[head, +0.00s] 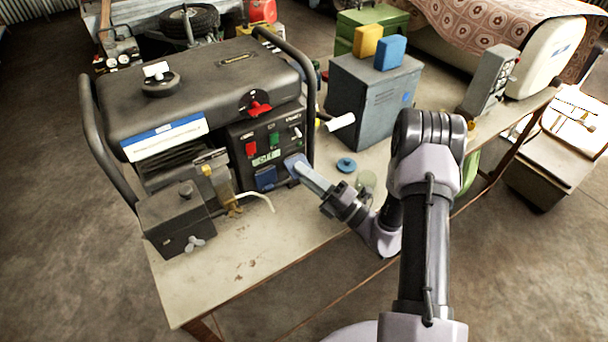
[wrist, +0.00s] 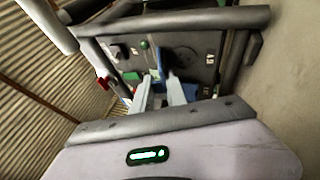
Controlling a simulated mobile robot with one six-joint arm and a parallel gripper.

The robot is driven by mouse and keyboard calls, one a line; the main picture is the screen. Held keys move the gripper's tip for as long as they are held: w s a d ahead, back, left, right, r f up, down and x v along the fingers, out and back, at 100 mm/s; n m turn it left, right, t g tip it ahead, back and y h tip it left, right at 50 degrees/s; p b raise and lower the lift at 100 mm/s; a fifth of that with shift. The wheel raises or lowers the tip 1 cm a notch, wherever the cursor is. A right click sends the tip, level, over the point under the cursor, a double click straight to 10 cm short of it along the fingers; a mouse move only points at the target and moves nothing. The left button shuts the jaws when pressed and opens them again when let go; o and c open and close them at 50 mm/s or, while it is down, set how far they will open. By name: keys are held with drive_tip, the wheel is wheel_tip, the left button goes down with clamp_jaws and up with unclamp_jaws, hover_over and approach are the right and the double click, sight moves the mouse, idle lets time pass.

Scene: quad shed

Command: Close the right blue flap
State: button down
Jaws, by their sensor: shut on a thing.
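The generator's dark control panel (head: 262,140) faces my arm. The left blue flap (head: 266,178) sits low on it and looks flat against the panel. The right blue flap (head: 293,161) is beside it, partly hidden by my gripper (head: 301,170). In the wrist view the right flap (wrist: 165,62) stands out from the panel as a dark blue plate at the tips of my gripper (wrist: 161,80). The fingers are close together and shut on this flap. Its hinge and exact angle are hard to see.
The generator's tubular frame (head: 296,70) curves beside the panel. A grey box with blue and yellow blocks (head: 370,100) stands to the right on the bench. A blue disc (head: 346,164) and a pale jar (head: 366,180) are near my wrist. A small dark box (head: 180,215) stands at left.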

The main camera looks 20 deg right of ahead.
drive_tip(key=shift+r, duration=0.1)
drive_tip(key=c, duration=1.4)
unclamp_jaws()
drive_tip(key=shift+c, duration=0.2)
drive_tip(key=shift+s+d, duration=0.1)
drive_tip(key=p+v, duration=0.2)
drive_tip(key=v, duration=1.5)
drive_tip(key=shift+f+p, duration=0.3)
drive_tip(key=shift+p, duration=0.1)
drive_tip(key=shift+o, duration=0.3)
